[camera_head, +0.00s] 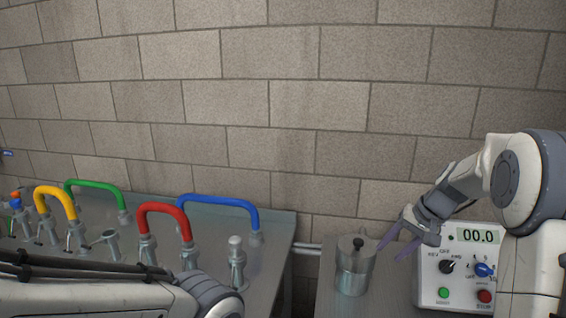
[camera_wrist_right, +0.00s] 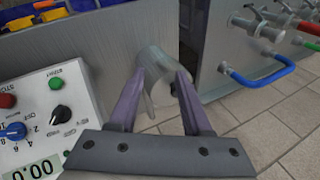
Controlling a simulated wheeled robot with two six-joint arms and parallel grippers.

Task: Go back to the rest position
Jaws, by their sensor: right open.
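My right gripper (camera_head: 392,248) is open and empty, with two purple fingers. In the head view it hangs just right of a metal canister (camera_head: 354,272) with a black knob on top. In the right wrist view the canister (camera_wrist_right: 153,72) shows beyond the gripper (camera_wrist_right: 158,74), between and past the fingertips; I cannot tell the exact gap. My left arm (camera_head: 100,296) crosses the lower left of the head view, and its gripper is out of the frame.
A white control box (camera_head: 446,268) reading 00.0 stands below my right arm; it also shows in the wrist view (camera_wrist_right: 48,112). A left bench (camera_head: 265,285) carries yellow, green, red (camera_head: 165,210) and blue (camera_head: 215,200) pipe handles. A gap separates the benches. A block wall (camera_head: 300,110) stands behind.

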